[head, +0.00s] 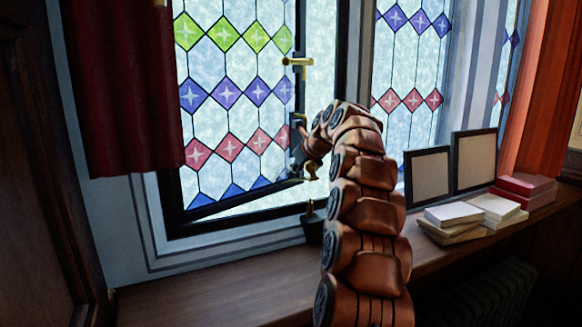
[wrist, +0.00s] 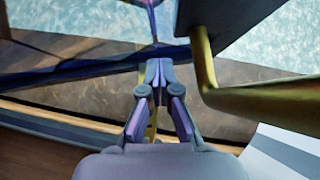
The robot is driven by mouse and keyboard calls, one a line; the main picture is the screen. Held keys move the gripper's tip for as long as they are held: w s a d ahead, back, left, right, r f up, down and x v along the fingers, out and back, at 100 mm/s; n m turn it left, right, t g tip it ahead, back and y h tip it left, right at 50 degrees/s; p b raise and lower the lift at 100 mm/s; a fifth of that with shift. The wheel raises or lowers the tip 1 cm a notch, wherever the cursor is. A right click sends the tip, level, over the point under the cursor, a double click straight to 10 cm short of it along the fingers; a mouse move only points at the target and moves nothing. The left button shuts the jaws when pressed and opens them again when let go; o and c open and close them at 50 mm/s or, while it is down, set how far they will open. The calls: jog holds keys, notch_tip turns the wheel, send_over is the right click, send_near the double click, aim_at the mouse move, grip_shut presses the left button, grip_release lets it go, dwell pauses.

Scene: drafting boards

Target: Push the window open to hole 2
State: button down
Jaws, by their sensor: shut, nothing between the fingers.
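The leaded window casement (head: 232,95) stands at the left of the head view with colored diamond panes. Its bottom rail slants away from the fixed frame (head: 190,238), so it stands partly open. My gripper (head: 296,160) is small and partly hidden by my arm at the casement's right edge. In the wrist view my gripper (wrist: 158,68) is shut and empty, its tips at the dark casement rail (wrist: 95,66); contact is unclear. A brass handle (wrist: 207,75) is just right of the tips. A brass strip (wrist: 151,125) shows partly beneath the fingers. No numbered hole is readable.
A brass catch (head: 297,62) is higher on the window's right side. Picture frames (head: 428,177) and stacked books (head: 470,215) stand right of my arm on the wooden sill (head: 200,292). A red curtain (head: 120,90) hangs left. The sill's left part is clear.

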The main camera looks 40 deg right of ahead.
jog(key=shift+w+a+r, duration=0.1)
jog(key=shift+w+a, duration=0.05)
jog(key=shift+w, duration=0.4)
jog(key=d+p+v, duration=0.1)
jog(key=p+v, duration=0.1)
jog(key=v, duration=0.8)
